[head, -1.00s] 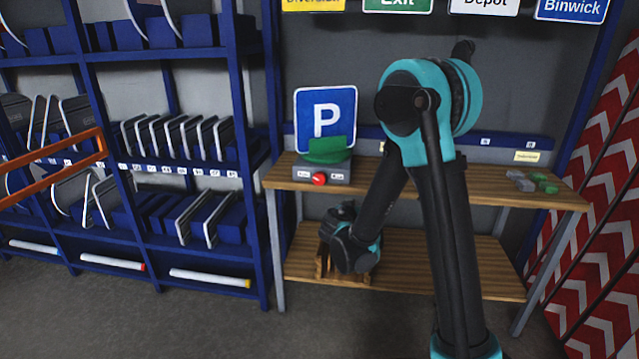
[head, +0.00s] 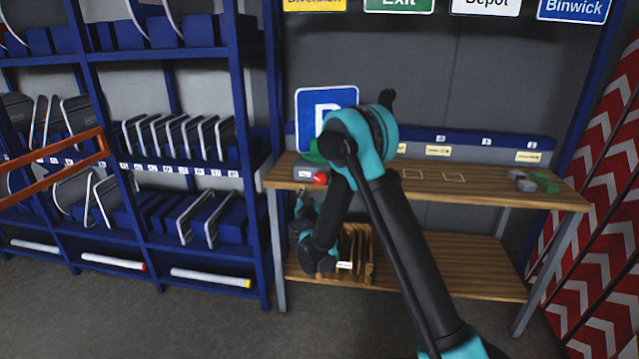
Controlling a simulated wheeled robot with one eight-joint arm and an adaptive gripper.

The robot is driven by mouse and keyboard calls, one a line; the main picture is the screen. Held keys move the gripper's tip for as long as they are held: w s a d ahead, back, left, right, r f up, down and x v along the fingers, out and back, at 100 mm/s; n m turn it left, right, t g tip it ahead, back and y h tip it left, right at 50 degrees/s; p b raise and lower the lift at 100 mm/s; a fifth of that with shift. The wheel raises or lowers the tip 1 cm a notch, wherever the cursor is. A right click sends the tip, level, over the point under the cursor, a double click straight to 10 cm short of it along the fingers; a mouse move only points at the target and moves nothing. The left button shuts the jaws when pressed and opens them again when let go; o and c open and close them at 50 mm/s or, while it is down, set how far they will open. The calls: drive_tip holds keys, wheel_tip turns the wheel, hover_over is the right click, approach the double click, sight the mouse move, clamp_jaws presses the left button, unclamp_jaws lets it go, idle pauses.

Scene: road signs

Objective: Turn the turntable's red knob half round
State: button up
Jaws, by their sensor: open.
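The turntable (head: 304,173) is a grey box on the left end of the wooden bench. Its red knob (head: 320,179) sits on the front face and shows just left of my arm. A green holder (head: 312,154) on top carries a blue sign (head: 311,108) with a white P; my arm hides part of both. My gripper (head: 302,200) is small and dark in the head view, below the bench's front edge, a little lower and left of the knob. It is open, with nothing seen in it, and apart from the knob.
A wooden rack (head: 358,255) stands on the lower shelf (head: 450,270), right beside my wrist. Grey and green blocks (head: 535,181) lie at the bench's (head: 490,192) right end. A blue rack (head: 240,130) of signs stands close on the left.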

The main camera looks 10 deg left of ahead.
drive_tip(key=w, duration=0.9)
drive_tip(key=shift+w+d, duration=0.2)
drive_tip(key=shift+w, duration=0.15)
drive_tip(key=c, duration=1.2)
